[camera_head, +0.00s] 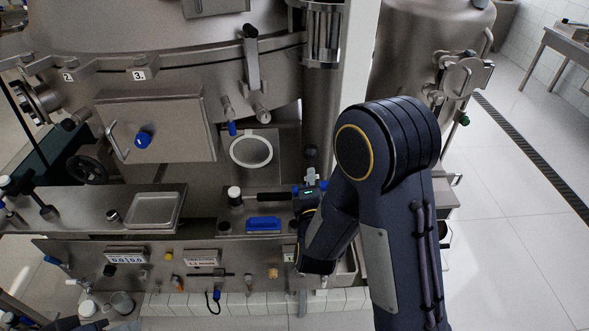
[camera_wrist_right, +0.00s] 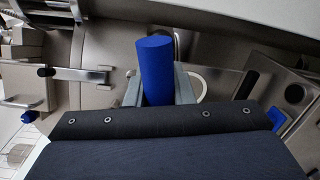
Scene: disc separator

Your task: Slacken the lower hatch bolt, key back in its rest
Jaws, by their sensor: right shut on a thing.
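My right gripper (camera_head: 309,187) is at the right end of the shelf and shut on a blue cylindrical grip (camera_wrist_right: 155,70), which stands up between the fingers in the right wrist view. I take it for the key's handle; its working end is hidden. A dark bar (camera_head: 274,196) lies just left of the gripper; I cannot tell whether it belongs to the key. A steel box-shaped hatch (camera_head: 178,122) with a bar handle and a blue knob (camera_head: 143,139) is on the left. I cannot single out its lower bolt. Dark parts at the bottom left may be my left arm; no fingers show clearly.
The steel shelf holds a square tray (camera_head: 154,210), a blue block (camera_head: 263,224) and a white-topped cylinder (camera_head: 234,193). A round white ring (camera_head: 251,151) is behind them. A front panel (camera_head: 230,262) carries displays and knobs. Open floor lies to the right.

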